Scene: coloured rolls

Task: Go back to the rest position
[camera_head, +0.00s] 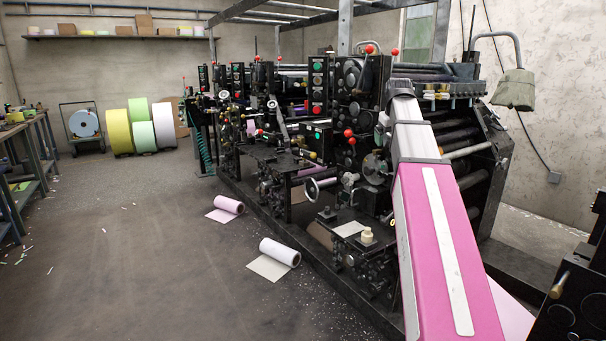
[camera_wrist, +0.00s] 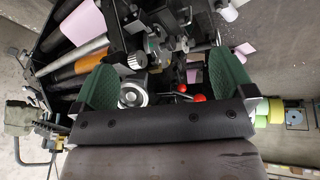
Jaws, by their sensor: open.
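My gripper (camera_wrist: 165,82) shows in the wrist view with its two green fingers wide apart and nothing between them. Behind the gap is the black printing machine (camera_wrist: 152,45), with red knobs and a round metal wheel. I cannot tell whether the fingers touch it. In the head view my arm reaches up in front of the right part of the machine (camera_head: 290,135); the gripper itself cannot be made out there. A pink roll (camera_head: 228,204) and a white roll (camera_head: 280,252) lie partly unrolled on the floor before the machine.
Large yellow (camera_head: 118,132), green (camera_head: 140,135) and white (camera_head: 163,125) rolls stand by the back wall. A workbench (camera_head: 30,150) runs along the left. A black unit (camera_head: 575,295) with a brass-coloured handle is at the lower right. The left floor is mostly clear.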

